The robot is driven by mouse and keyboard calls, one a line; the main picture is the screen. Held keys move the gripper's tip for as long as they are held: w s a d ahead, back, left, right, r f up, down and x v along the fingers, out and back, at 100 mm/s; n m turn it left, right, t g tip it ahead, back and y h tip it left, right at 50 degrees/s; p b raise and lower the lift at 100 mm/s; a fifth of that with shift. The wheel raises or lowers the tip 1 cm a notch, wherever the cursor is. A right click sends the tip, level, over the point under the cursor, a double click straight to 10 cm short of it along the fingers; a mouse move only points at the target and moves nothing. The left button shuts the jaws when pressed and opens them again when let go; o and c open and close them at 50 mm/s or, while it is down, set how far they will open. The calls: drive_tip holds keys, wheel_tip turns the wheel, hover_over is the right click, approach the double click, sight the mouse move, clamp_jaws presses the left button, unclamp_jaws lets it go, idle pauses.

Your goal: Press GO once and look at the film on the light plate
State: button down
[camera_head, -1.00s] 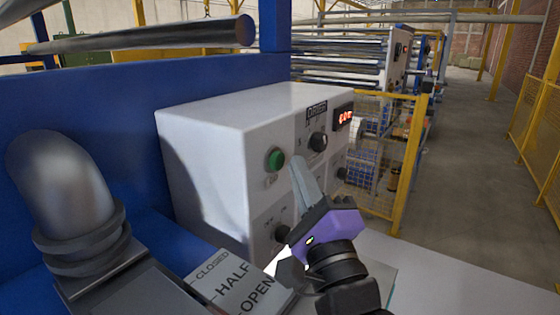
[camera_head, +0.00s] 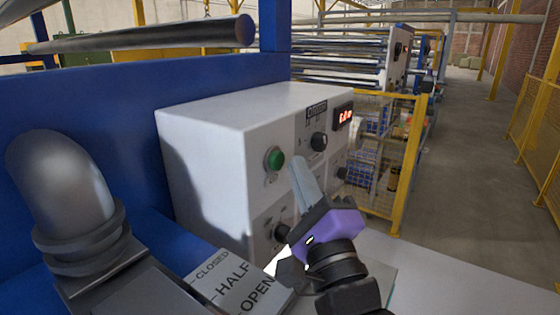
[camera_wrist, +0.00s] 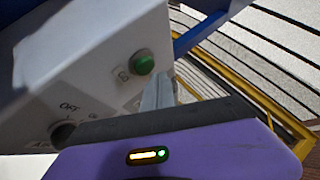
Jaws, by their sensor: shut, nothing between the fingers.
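The green GO button (camera_head: 274,160) is on the front of a white control box (camera_head: 208,150). It also shows in the wrist view (camera_wrist: 144,64), with a label below it. My purple gripper (camera_head: 298,164) is shut and empty, its fingertips pointing up, a little right of the button in the head view. In the wrist view the fingertips (camera_wrist: 166,82) are just below and right of the button, and I cannot tell whether they touch the box. A bright patch (camera_head: 272,268), maybe the light plate, shows at the box's foot, mostly hidden by my gripper. I cannot make out a film on it.
The box also bears dark knobs (camera_head: 319,141) and a red-lit display (camera_head: 343,116). A plate marked CLOSED, HALF, OPEN (camera_head: 238,284) and a metal pipe (camera_head: 62,185) are at left. A yellow mesh fence (camera_head: 408,165) stands behind the box at right.

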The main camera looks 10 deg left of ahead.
drive_tip(key=shift+a, duration=0.1)
idle(0.5)
drive_tip(key=shift+w+a+p, duration=0.15)
drive_tip(key=shift+a+p, duration=0.15)
drive_tip(key=shift+w+a, duration=0.15)
drive_tip(key=shift+a, duration=0.3)
idle(0.7)
idle(0.4)
drive_tip(key=shift+s+d, duration=0.3)
drive_tip(key=shift+d, duration=0.5)
drive_tip(key=d, duration=0.1)
drive_tip(key=s+d, duration=0.1)
drive_tip(key=d, duration=0.2)
drive_tip(key=shift+s+d+b, duration=0.35)
drive_tip(key=shift+b, duration=0.05)
idle(0.4)
